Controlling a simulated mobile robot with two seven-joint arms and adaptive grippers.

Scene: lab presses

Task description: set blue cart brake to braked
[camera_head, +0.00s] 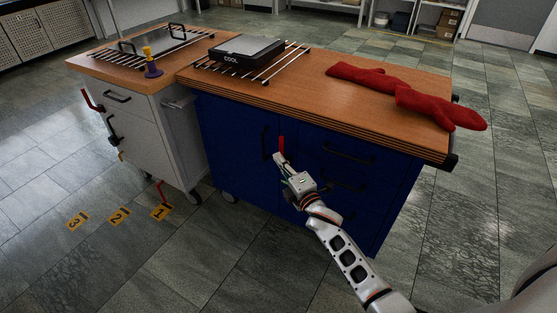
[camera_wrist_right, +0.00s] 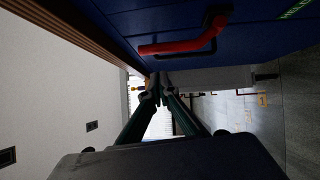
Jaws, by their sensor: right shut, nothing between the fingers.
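The blue cart (camera_head: 230,150) stands in the middle, with a wood top and dark handles on its front. A red lever (camera_head: 281,146) shows at its front, beside a dark handle. In the right wrist view a red-gripped lever (camera_wrist_right: 180,47) on a black bent arm is on the blue face, above the fingers. My right gripper (camera_head: 280,160) is shut and empty, close to the red lever. Its fingertips (camera_wrist_right: 158,82) meet in the wrist view, apart from the lever in the picture; whether they touch it I cannot tell. My left gripper is not in view.
A grey cart (camera_head: 150,135) stands against the blue cart's left, with its own red levers (camera_head: 162,192). Red mitts (camera_head: 440,108), a rack with a black COOL plate (camera_head: 246,50) lie on the blue cart's top. Yellow floor markers (camera_head: 118,216) lie at left. The front floor is clear.

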